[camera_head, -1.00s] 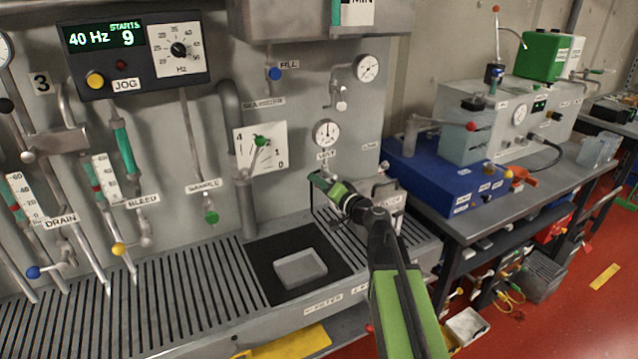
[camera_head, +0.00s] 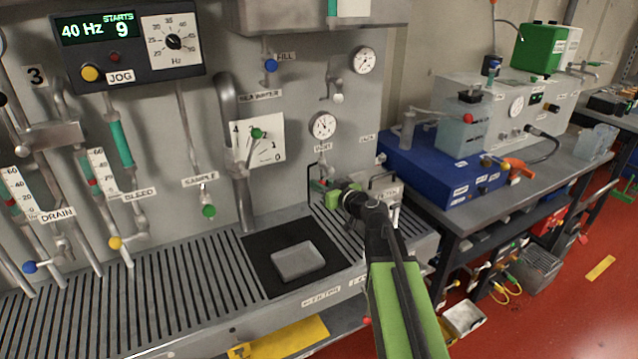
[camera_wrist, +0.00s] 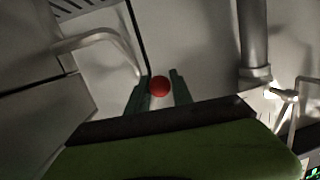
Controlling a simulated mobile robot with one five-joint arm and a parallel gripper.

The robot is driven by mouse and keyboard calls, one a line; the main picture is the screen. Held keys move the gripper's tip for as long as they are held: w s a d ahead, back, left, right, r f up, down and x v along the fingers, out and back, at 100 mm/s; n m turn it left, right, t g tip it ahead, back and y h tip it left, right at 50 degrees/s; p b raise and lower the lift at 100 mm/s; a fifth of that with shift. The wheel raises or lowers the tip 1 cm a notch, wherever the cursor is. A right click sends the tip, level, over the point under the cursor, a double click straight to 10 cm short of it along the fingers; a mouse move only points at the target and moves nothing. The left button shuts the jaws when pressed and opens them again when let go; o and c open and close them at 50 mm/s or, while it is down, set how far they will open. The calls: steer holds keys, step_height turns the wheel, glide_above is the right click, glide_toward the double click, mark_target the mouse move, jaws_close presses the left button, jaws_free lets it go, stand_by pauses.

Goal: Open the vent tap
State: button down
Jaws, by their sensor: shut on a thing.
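The vent tap's red round knob (camera_wrist: 160,86) sits between my gripper's two dark green fingers (camera_wrist: 161,92) in the wrist view. In the head view the tap is low on the grey panel, under the VENT label (camera_head: 323,147) and a round gauge (camera_head: 323,125). My gripper (camera_head: 327,192) is there, shut on the knob; a small bit of red (camera_head: 323,183) shows at its fingers. Most of the tap's body is hidden, so I cannot tell its handle angle.
A thin dark bent rod (camera_head: 309,187) stands just left of my gripper. A FILTER-side handle (camera_head: 384,178) is close on the right. The slatted drain bench (camera_head: 190,290) with a grey tray (camera_head: 298,261) lies below. A blue box (camera_head: 440,170) stands on the right bench.

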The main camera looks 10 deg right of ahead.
steer(key=n, duration=0.1)
steer(key=d+n, duration=0.1)
steer(key=n, duration=0.1)
steer(key=shift+w+d+f+h, duration=0.2)
steer(key=shift+f+h, duration=0.15)
steer(key=shift+h, duration=0.05)
steer(key=shift+w+d+f+n+h, duration=0.1)
steer(key=shift+d+n+h, duration=0.25)
steer(key=shift+n, duration=0.4)
steer(key=shift+w+d+f+n+h, duration=0.1)
steer(key=shift+d+n+h, duration=0.2)
steer(key=shift+n, duration=0.45)
steer(key=c, duration=1.1)
jaws_free()
steer(key=shift+r, duration=0.1)
steer(key=shift+c, duration=0.2)
